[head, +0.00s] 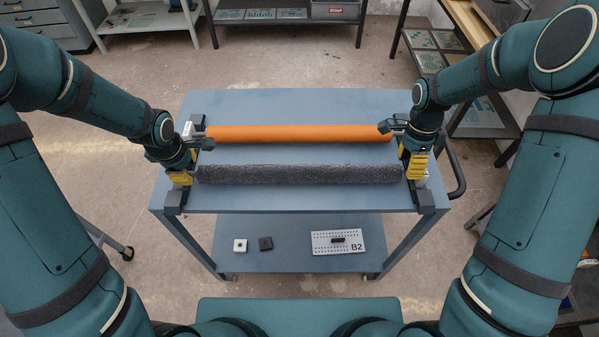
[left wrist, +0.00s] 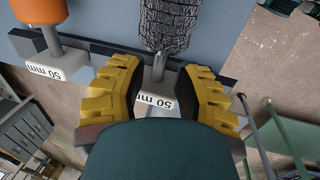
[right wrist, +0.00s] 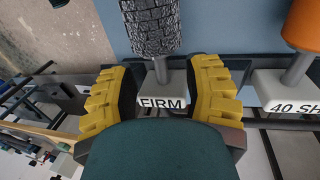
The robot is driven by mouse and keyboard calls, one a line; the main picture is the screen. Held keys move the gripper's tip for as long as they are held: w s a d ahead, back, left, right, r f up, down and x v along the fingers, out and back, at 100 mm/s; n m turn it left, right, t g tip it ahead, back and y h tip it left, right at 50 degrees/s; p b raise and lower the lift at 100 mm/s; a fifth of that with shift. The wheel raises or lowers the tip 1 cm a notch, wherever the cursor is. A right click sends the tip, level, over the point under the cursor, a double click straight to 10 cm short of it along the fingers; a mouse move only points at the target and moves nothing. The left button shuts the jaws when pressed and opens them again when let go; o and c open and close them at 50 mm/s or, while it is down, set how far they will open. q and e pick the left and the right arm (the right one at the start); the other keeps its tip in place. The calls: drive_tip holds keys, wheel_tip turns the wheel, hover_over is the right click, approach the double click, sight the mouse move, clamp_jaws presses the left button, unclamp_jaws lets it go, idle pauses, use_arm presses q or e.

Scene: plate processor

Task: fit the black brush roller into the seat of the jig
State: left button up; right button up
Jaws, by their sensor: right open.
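The black brush roller (head: 298,174) lies across the blue cart top, level, along the near edge, between end supports of the jig. Its bristly end and thin metal shaft show in the left wrist view (left wrist: 163,25) and right wrist view (right wrist: 152,28). My left gripper (head: 180,175) is at the roller's left end, its yellow fingers on both sides of the shaft and a pale block marked 50 mm (left wrist: 155,103). I cannot tell whether they grip. My right gripper (head: 416,165) is open, with its fingers on both sides of a pale block marked FIRM (right wrist: 165,98). Shaft seating is unclear.
An orange roller (head: 300,133) lies parallel behind the black one. Shelving stands behind; the cart top between the rollers is clear.

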sight(191, 173)
use_arm(q)
drive_tip(key=shift+w+f, duration=0.2)
drive_tip(key=shift+f, duration=0.7)
drive_tip(key=shift+w+f, duration=0.15)
drive_tip(key=shift+f, duration=0.75)
use_arm(e)
drive_tip(key=shift+s+f, duration=0.2)
drive_tip(key=shift+f, duration=0.7)
drive_tip(key=shift+s+f, duration=0.15)
drive_tip(key=shift+f, duration=0.75)
use_arm(q)
drive_tip(key=c, duration=0.4)
use_arm(e)
drive_tip(key=c, duration=0.4)
use_arm(q)
clamp_jaws()
use_arm(e)
clamp_jaws()
